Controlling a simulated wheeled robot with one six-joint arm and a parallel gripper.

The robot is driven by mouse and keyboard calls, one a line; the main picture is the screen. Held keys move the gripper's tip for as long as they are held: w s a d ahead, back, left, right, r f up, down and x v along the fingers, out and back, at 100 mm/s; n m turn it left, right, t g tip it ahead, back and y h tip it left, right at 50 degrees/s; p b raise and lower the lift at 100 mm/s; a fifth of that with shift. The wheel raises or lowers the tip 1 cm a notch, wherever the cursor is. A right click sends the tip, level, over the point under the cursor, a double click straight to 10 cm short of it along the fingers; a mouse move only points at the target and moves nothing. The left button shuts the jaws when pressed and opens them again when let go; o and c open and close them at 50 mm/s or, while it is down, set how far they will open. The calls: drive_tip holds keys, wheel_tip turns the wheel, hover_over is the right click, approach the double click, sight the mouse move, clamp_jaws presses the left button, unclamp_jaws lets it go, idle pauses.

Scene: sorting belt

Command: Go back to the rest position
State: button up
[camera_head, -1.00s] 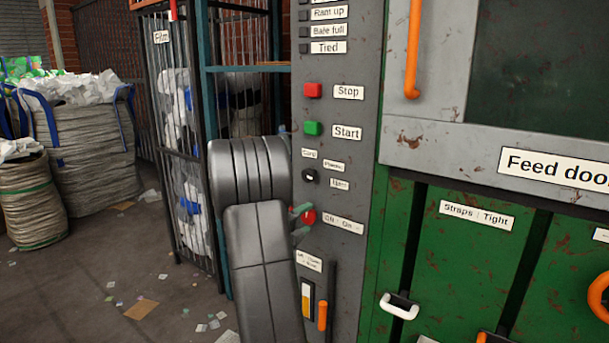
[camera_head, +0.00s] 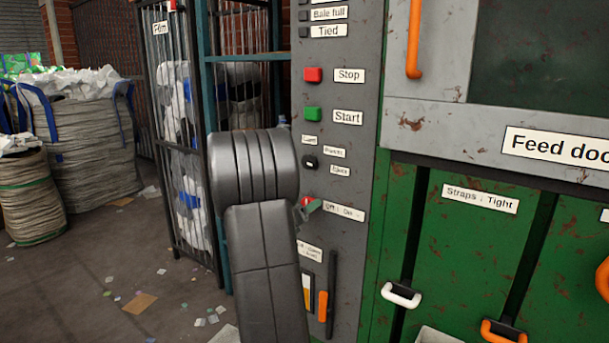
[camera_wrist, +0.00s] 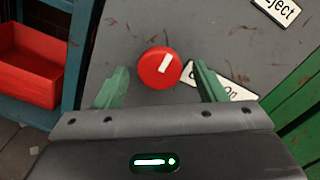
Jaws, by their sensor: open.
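My gripper (camera_wrist: 160,88) is open in the wrist view, its two green fingers apart with nothing between them. A red round knob (camera_wrist: 159,67) with a white mark sits on the grey panel just beyond the fingertips. The knob's white mark is tilted slightly off upright. In the head view my arm hides most of the gripper, and one green finger (camera_head: 313,206) shows beside the red knob (camera_head: 305,200). I cannot tell whether a finger touches the knob.
The grey control panel (camera_head: 345,220) carries a red Stop button (camera_head: 313,75), a green Start button (camera_head: 313,114) and a black selector (camera_head: 310,162). Green doors (camera_head: 440,240) with handles stand right. A wire cage (camera_head: 180,150) and filled sacks (camera_head: 90,150) stand left. A red bin (camera_wrist: 30,65) shows in the wrist view.

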drive_tip(key=m+p, duration=0.1)
drive_tip(key=m, duration=0.5)
idle(0.4)
